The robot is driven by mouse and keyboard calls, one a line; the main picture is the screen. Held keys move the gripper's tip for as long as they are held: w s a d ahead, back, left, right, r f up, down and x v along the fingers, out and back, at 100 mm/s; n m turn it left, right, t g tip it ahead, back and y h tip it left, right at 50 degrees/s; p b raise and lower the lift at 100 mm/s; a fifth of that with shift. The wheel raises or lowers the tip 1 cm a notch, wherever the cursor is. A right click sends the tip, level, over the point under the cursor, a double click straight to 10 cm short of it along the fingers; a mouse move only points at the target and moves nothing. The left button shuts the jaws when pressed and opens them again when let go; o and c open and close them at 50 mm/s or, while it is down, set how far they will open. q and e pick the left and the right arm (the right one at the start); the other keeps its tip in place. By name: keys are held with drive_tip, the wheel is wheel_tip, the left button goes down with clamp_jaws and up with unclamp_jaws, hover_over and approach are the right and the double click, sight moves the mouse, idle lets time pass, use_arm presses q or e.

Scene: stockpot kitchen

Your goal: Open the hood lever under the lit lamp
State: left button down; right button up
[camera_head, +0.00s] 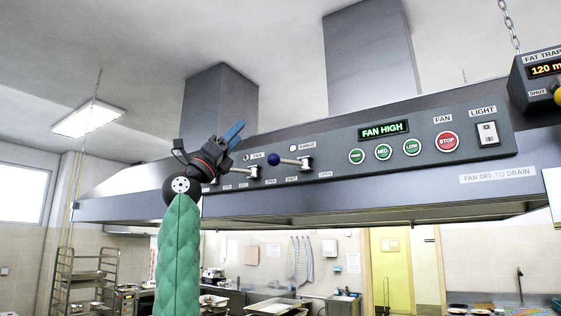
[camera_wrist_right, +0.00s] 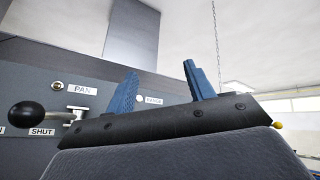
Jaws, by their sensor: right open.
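My right gripper (camera_head: 232,133) is open and empty, in front of the panel's left end, touching no lever visibly. My left gripper is out of view.
Fan buttons (camera_head: 383,152), a FAN HIGH display (camera_head: 383,130) and a light switch (camera_head: 488,133) sit farther right on the panel. A fat trap box (camera_head: 540,80) hangs at the right edge. The hood's lower edge runs below; open air lies left of the gripper.

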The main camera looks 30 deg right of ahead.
sight(281, 161)
drive_tip(key=d+f+y, duration=0.4)
drive_tip(key=f, duration=0.1)
drive_tip(key=s+d+f+m+t+y, duration=0.1)
drive_tip(key=d+f, duration=0.1)
drive_tip(key=shift+d+f+y, duration=0.15)
drive_tip(key=shift+d+y, duration=0.05)
drive_tip(key=shift+y, duration=0.2)
drive_tip(key=p+x, duration=0.4)
drive_tip(key=x, duration=0.2)
drive_tip(key=shift+w, duration=0.1)
drive_tip(key=shift+p+x, duration=0.45)
drive_tip(key=shift+x, duration=0.35)
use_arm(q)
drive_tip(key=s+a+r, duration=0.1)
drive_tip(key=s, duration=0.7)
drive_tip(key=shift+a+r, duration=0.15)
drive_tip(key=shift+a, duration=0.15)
use_arm(e)
drive_tip(key=shift+c, duration=0.2)
clamp_jaws()
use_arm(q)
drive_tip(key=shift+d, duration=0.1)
use_arm(e)
drive_tip(key=shift+f, duration=0.1)
